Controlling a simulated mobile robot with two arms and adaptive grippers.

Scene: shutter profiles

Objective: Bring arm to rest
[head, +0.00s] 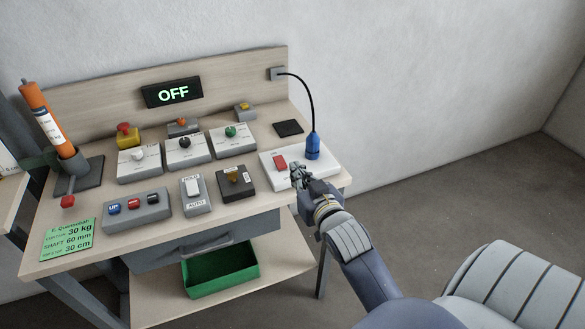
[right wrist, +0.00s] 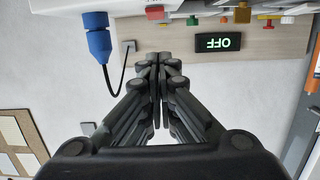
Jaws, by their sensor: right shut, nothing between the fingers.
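My right gripper (head: 299,177) is shut and empty at the right end of the workbench, beside the white box (head: 273,179) with the red rocker switch (head: 280,163) and the blue plug (head: 312,147). In the right wrist view, which is upside down, my right gripper's fingers (right wrist: 158,62) are together with nothing between them. The blue plug (right wrist: 98,42) and red switch (right wrist: 155,13) show past them. My right arm (head: 365,270) reaches in from the lower right. My left gripper is not in view.
The workbench (head: 130,230) carries several switch boxes, a display (head: 172,93) reading OFF, a green label card (head: 68,240) and an orange cylinder (head: 48,115) in a stand. A green bin (head: 215,285) sits on the lower shelf. The floor (head: 460,190) at the right is clear.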

